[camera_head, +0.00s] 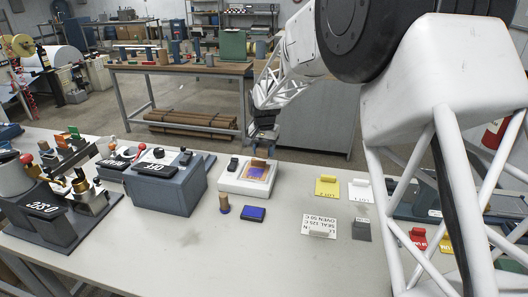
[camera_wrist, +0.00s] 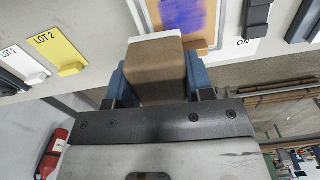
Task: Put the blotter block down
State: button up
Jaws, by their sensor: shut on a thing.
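The blotter block is a brown block (camera_wrist: 158,72) with a white layer along its far end. In the wrist view it sits between the two blue fingers of my gripper (camera_wrist: 160,85), which is shut on it. The block's far end overlaps the edge of a tan sheet with a blue-purple patch (camera_wrist: 186,14). In the head view my gripper (camera_head: 263,138) is at the far side of the white device (camera_head: 236,184) that carries this sheet (camera_head: 257,174). Whether the block touches the surface below is hard to tell.
A grey coating unit (camera_head: 170,190) stands left of the white device. A brown cylinder (camera_head: 224,204) and a blue-topped pad (camera_head: 252,214) lie in front. Yellow (camera_head: 327,186) and white (camera_head: 360,190) lot cards lie to the right. Bare table lies at the front.

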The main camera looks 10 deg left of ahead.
dwell(0.4)
jog(key=shift+n, duration=0.4)
jog(key=s+d+f, duration=0.2)
jog(key=s+d, duration=0.3)
jog(key=s, duration=0.1)
jog(key=s+d+f, duration=0.3)
jog(key=s+d, duration=0.2)
jog(key=s, duration=0.2)
jog(key=s+d+f, duration=0.2)
jog(key=s+d, duration=0.3)
jog(key=s, duration=0.1)
jog(key=shift+s+d+f, duration=0.3)
jog(key=shift+w, duration=0.15)
send_over(288, 195)
jog(key=shift+a+f, duration=0.1)
jog(key=shift+f, duration=0.65)
jog(key=shift+f, duration=1.75)
jog(key=shift+f, duration=0.1)
jog(key=o, duration=1)
jog(key=shift+c, duration=0.2)
